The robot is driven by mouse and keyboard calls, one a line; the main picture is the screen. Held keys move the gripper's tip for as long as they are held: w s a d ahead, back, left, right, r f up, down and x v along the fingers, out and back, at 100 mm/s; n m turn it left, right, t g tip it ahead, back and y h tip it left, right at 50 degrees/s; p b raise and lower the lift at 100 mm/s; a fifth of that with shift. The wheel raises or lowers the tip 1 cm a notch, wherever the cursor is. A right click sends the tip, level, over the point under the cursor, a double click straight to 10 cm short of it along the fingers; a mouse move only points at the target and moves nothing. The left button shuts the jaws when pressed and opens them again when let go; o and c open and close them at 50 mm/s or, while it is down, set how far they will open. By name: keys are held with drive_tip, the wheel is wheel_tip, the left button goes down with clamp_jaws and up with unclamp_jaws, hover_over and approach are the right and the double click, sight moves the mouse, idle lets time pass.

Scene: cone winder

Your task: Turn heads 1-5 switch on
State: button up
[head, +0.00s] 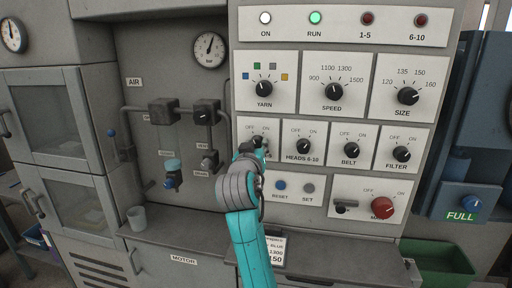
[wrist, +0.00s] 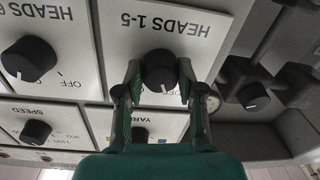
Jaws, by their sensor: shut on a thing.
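The HEADS 1-5 switch is a black round knob (wrist: 160,72) on a white plate, seen upside down in the wrist view. My gripper (wrist: 158,80) is shut on it, one green finger on each side. The knob's white mark points toward the bottom of the wrist picture, which is up on the panel. In the head view my gripper (head: 257,146) covers this knob and most of its label; the OFF and ON marks show above it. The 1-5 lamp (head: 367,19) is dark red.
The HEADS 6-10 knob (head: 303,146) is close on the right, the YARN knob (head: 264,88) above, and the RESET button (head: 280,185) below. Pipes and valves (head: 204,112) stand out on the left. The RUN lamp (head: 315,18) glows green. A grey ledge (head: 340,236) runs underneath.

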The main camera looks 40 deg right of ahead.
drive_tip(key=m, duration=1.1)
drive_tip(key=shift+w+h, duration=0.1)
drive_tip(key=shift+h, duration=0.2)
idle(0.3)
drive_tip(key=o, duration=1.1)
drive_tip(key=shift+o, duration=0.2)
drive_tip(key=shift+a, duration=0.1)
drive_tip(key=v, duration=1.2)
